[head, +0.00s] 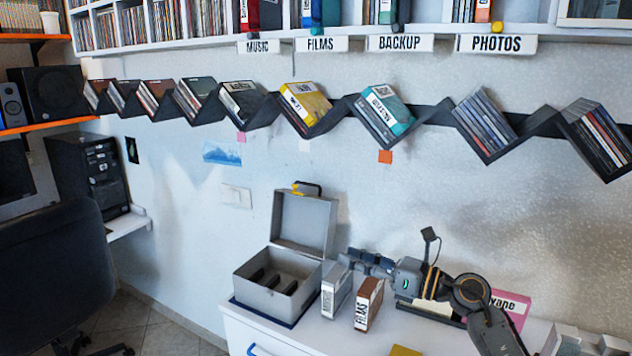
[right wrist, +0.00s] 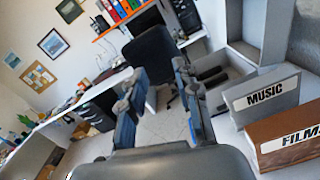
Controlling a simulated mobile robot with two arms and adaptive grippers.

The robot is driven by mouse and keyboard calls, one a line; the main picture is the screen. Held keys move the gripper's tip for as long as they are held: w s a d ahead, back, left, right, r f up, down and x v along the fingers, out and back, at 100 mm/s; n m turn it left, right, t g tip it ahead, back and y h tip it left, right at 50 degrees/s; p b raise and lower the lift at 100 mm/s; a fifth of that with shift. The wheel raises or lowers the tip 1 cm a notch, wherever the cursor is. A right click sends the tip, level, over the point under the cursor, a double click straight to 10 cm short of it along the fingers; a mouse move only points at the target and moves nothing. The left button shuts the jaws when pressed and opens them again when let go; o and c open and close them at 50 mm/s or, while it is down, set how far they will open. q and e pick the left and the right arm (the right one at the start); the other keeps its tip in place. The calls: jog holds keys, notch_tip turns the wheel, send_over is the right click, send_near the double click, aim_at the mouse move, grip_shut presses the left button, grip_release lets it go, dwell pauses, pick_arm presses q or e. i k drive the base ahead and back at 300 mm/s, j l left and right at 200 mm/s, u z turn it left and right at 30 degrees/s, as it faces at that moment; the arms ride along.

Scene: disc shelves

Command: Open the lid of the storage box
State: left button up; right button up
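The grey storage box (head: 262,290) stands on the white cabinet top, lower middle of the head view. Its lid (head: 305,222) stands up at the back, wide open, with a black and yellow handle (head: 307,188) on its top edge. Dark dividers show inside the box. In the right wrist view the box (right wrist: 225,90) and raised lid (right wrist: 252,28) are on the right. My right gripper (head: 350,260) is just right of the box, pointing left; its fingers (right wrist: 160,75) are apart with nothing between them. My left gripper is not in view.
A grey MUSIC case (head: 335,292) and a brown FILMS case (head: 368,303) stand right of the box, close to my right gripper. A pink box (head: 512,305) is farther right. A zigzag disc shelf (head: 265,112) runs along the wall above.

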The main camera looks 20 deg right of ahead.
aim_at(306, 224)
jog(key=i+l, duration=0.3)
jog(key=i, duration=0.15)
jog(key=i+l, duration=0.25)
jog(key=i, duration=0.2)
